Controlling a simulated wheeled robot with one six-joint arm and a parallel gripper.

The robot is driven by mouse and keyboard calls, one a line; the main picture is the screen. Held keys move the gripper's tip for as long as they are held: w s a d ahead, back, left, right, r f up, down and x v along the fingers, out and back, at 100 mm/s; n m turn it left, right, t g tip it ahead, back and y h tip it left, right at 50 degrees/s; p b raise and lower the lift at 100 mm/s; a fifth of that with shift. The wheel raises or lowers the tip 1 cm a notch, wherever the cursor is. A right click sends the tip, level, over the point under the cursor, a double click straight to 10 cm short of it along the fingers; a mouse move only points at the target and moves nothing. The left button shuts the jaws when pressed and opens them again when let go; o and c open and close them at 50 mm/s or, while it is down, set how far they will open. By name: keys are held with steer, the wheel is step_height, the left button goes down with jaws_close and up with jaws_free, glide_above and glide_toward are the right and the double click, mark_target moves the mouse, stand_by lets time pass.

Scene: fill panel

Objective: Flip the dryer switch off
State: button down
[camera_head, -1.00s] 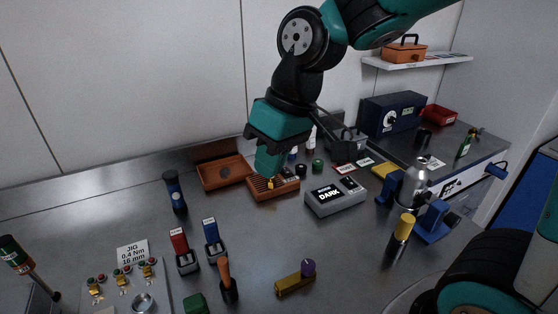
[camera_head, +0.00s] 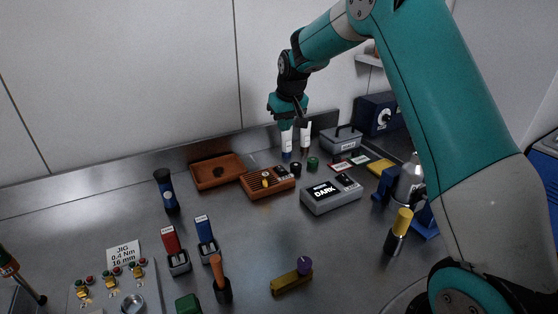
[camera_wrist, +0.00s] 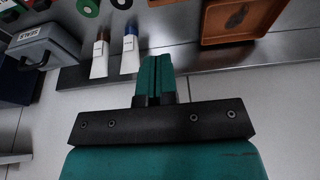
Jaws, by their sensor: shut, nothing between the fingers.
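A slatted orange box (camera_head: 277,187) sits on the steel bench near the back wall. A small yellow piece (camera_head: 265,180) stands on its top, and it looks like a switch. No dryer label is readable, and I cannot tell the switch's position. My gripper (camera_head: 286,121) is raised behind and above the box, near the wall, apart from it. Its green fingers (camera_wrist: 153,82) are together with nothing between them. In the wrist view they point towards the bench's back edge, beside two white tubes.
The white tubes (camera_head: 287,146) stand close by my gripper. An orange tray (camera_head: 236,181) lies left of the box, a grey DARK display unit (camera_head: 333,202) right. A grey case (camera_head: 340,139) and navy box (camera_head: 373,116) stand back right. The front middle bench has free room.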

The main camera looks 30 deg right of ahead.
mark_target(278, 166)
steer(key=p+x, duration=0.1)
steer(key=x, duration=0.3)
steer(key=p+x, duration=0.2)
steer(key=x, duration=0.2)
steer(key=s+p+x, duration=0.1)
steer(key=x, duration=0.3)
steer(key=shift+w+f+p, duration=0.15)
steer(key=shift+f+p, duration=0.15)
steer(key=shift+f, duration=0.75)
